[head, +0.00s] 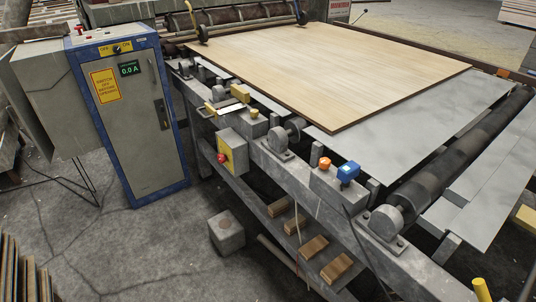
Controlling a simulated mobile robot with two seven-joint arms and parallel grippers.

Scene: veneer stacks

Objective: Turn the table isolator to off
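A grey switch box (238,148) is fixed to the near side of the table frame (345,215). Its left face has a yellow plate with a red knob (222,157), which looks like the table isolator. The knob is too small to tell which way it points. A blue-edged grey cabinet (146,150) stands to the left, with a black knob (117,49) between OFF and ON marks. That knob's setting is unclear. The cabinet's display (129,69) reads 0.0 A. Neither of my grippers is in view.
A veneer sheet (330,65) lies on the table. An orange button (325,163) and a blue one (348,172) sit on the near rail. A grey block (226,232) stands on the floor below the switch box. The floor before the cabinet is mostly clear.

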